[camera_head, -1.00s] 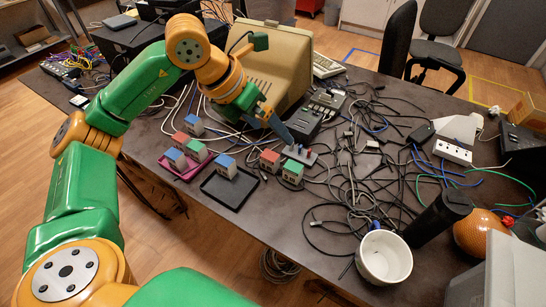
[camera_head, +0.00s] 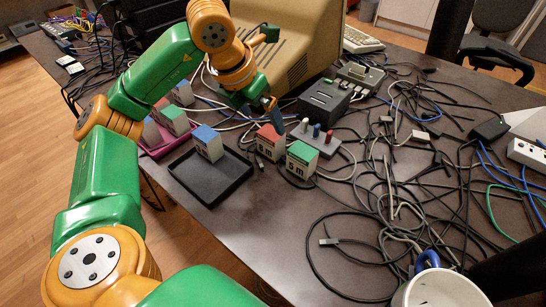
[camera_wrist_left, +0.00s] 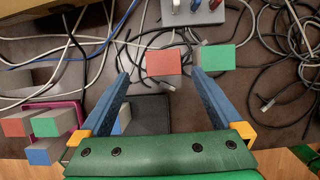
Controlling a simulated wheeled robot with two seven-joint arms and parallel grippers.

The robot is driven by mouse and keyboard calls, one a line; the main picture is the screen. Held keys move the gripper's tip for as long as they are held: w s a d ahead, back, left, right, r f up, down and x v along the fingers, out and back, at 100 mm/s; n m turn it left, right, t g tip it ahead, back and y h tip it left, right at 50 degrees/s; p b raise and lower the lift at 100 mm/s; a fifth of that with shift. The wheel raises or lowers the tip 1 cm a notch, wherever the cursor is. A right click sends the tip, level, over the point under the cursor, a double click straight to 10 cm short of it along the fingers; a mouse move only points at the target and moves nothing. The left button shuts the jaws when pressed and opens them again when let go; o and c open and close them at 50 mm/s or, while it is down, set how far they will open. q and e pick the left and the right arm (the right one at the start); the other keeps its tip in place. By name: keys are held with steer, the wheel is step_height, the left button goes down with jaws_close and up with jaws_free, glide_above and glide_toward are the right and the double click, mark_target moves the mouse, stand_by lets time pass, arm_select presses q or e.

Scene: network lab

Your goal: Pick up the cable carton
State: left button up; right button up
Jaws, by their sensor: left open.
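Several small cartons with coloured tops stand on the dark table. A red-topped carton (camera_head: 270,143) and a green-topped carton (camera_head: 301,160) stand side by side, both with length labels. A blue-topped carton (camera_head: 208,144) sits on the black tray (camera_head: 222,188). My left gripper (camera_head: 271,106) is open and empty, just above and behind the red carton. In the left wrist view the red carton (camera_wrist_left: 163,64) shows between and beyond the fingertips, and the green carton (camera_wrist_left: 219,57) is beside the right finger. Which carton is meant cannot be told.
A pink tray (camera_head: 154,154) with several cartons lies left of the black tray. A peg block (camera_head: 318,138) stands behind the red and green cartons. Tangled cables (camera_head: 400,200) cover the right side. A white mug (camera_head: 440,290) stands at the front edge.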

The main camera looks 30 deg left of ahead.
mark_target(271, 133)
arm_select(q)
steer(key=x, duration=0.7)
steer(key=shift+d, duration=0.3)
steer(key=shift+r, duration=0.1)
steer(key=c, duration=1.5)
